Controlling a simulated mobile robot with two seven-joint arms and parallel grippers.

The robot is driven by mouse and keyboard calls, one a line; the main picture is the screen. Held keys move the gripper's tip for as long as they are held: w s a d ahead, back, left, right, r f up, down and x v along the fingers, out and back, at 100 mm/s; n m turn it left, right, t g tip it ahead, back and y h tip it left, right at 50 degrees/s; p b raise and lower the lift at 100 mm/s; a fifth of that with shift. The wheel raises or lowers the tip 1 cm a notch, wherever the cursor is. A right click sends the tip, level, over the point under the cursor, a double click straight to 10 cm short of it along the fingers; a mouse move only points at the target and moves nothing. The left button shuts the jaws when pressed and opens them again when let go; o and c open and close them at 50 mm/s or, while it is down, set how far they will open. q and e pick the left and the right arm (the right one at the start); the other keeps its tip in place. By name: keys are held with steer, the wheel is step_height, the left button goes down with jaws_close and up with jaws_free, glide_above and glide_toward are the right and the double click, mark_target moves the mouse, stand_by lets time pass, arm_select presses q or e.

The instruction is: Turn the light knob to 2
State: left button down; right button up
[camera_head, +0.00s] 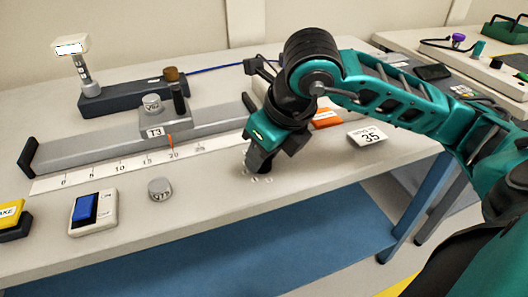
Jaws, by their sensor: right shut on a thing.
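My right gripper (258,162) reaches in from the right and points down at the bench top, right of the scale strip. It is shut on the light knob, which its dark fingers and wrist hide almost fully. Small pale dial marks (268,180) show on the bench around the fingertips. They are too small to read, so I cannot tell the knob's setting. My left gripper is not in view.
A rail with a T3 carriage (166,121) and a numbered scale strip (103,171) lie to the left. A blue rocker switch (85,208) and a grey cylinder (160,188) stand near the front. A "35" card (368,136) lies right of my gripper.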

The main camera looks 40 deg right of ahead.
stand_by(0.4)
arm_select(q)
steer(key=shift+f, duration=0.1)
arm_select(e)
steer(key=o, duration=1)
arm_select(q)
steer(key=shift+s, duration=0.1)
arm_select(e)
steer(key=shift+o, duration=0.2)
arm_select(q)
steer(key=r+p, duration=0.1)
steer(key=p, duration=0.1)
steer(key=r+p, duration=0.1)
steer(key=p, duration=0.1)
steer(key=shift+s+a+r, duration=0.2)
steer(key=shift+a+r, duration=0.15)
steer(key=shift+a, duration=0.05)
arm_select(e)
steer(key=v, duration=1.3)
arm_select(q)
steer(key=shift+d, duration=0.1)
arm_select(e)
steer(key=shift+f, duration=0.1)
